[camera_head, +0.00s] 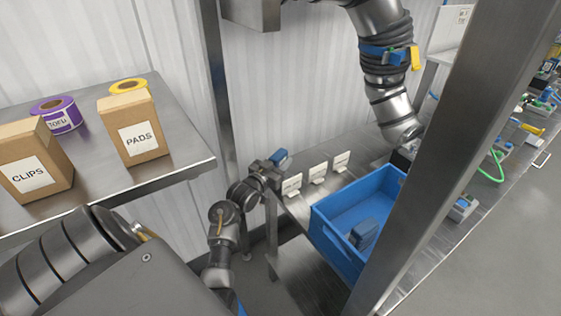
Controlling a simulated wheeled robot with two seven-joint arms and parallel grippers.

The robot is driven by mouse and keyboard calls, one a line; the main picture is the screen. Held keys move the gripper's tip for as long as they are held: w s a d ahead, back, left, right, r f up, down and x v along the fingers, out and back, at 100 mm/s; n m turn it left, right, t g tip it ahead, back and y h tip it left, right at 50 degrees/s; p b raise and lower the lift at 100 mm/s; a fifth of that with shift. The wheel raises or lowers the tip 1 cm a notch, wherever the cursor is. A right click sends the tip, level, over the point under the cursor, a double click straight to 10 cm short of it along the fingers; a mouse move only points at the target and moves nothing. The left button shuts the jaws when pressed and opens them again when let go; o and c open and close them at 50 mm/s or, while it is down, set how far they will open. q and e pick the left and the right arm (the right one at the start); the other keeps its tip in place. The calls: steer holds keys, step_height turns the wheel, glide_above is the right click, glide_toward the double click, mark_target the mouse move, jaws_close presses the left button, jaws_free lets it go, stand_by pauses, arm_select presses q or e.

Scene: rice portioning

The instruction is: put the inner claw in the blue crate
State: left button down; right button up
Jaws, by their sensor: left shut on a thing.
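My left gripper (265,172) is shut on a small blue piece (280,157), which looks like the inner claw, and holds it up in front of the wall panel. The fingers are small here and partly hidden. The blue crate (325,236) stands open on the bench to the right of and lower than the gripper. Inside the crate lies a similar blue and grey piece (362,232). A grey upright hides the crate's right part. My right gripper is not in view.
A steel shelf at left holds a CLIPS box (36,160), a PADS box (133,128) and tape rolls. White label cards (317,173) stand behind the crate. A large jointed metal arm (388,90) hangs above. The upright (455,130) stands right of the crate.

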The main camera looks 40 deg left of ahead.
arm_select(q)
steer(key=c, duration=1.4)
jaws_free()
steer(key=shift+f, duration=0.15)
steer(key=o, duration=0.4)
steer(key=shift+r, duration=0.3)
steer(key=s+d+b, duration=0.1)
steer(key=s, duration=1.1)
steer(key=shift+d+f, duration=0.15)
